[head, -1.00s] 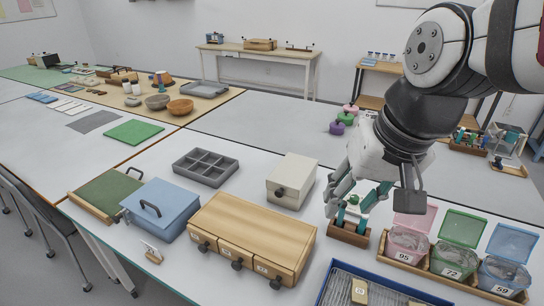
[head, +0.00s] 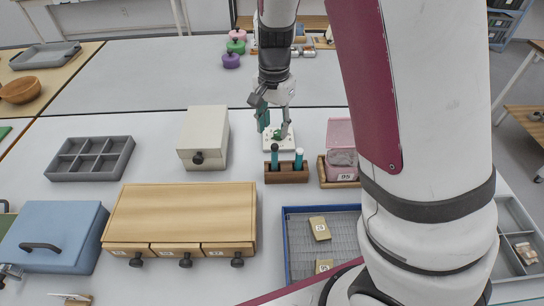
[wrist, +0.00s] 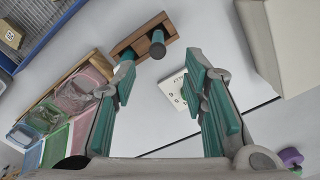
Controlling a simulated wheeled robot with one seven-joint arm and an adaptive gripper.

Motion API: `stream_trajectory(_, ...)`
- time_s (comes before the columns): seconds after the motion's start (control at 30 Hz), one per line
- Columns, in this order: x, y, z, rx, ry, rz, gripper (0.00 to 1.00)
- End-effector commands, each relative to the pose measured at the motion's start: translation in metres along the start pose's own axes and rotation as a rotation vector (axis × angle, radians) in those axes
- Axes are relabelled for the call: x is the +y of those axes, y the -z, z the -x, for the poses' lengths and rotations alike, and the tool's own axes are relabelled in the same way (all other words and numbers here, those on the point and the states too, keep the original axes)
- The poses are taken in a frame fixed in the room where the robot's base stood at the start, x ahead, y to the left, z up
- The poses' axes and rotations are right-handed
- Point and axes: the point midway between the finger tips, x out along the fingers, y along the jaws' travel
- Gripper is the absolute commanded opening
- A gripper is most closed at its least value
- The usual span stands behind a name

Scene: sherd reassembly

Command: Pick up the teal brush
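A small dark wooden holder (head: 286,174) stands on the table in the head view with two upright brushes in it. The left brush (head: 275,157) is darker teal; the right brush (head: 298,160) is brighter teal with a pale tip. I cannot tell surely which is the teal brush meant. My gripper (head: 274,126) is open and empty, above and behind the holder. In the wrist view, the holder (wrist: 122,48) and one dark teal brush end (wrist: 157,46) lie beyond my open fingers (wrist: 163,68).
A white plate (wrist: 172,88) lies behind the holder. A pink lidded bin (head: 341,150) stands close at its right, and a cream box (head: 203,138) at its left. A wooden drawer box (head: 180,215) and blue wire-bottomed tray (head: 300,245) are in front.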

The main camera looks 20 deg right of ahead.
Motion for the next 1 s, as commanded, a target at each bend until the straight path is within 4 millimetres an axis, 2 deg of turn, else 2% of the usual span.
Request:
stream_trajectory(0.3, 0.002, 0.000, -0.059, -0.003, -0.004, -0.002, 0.40)
stream_trajectory(0.63, 0.002, 0.000, -0.085, -0.002, -0.002, 0.000, 0.40)
stream_trajectory(0.83, 0.005, 0.002, -0.115, -0.003, -0.004, -0.001, 0.40)
stream_trajectory(1.0, 0.004, 0.002, -0.128, -0.002, -0.001, 0.000, 0.40)
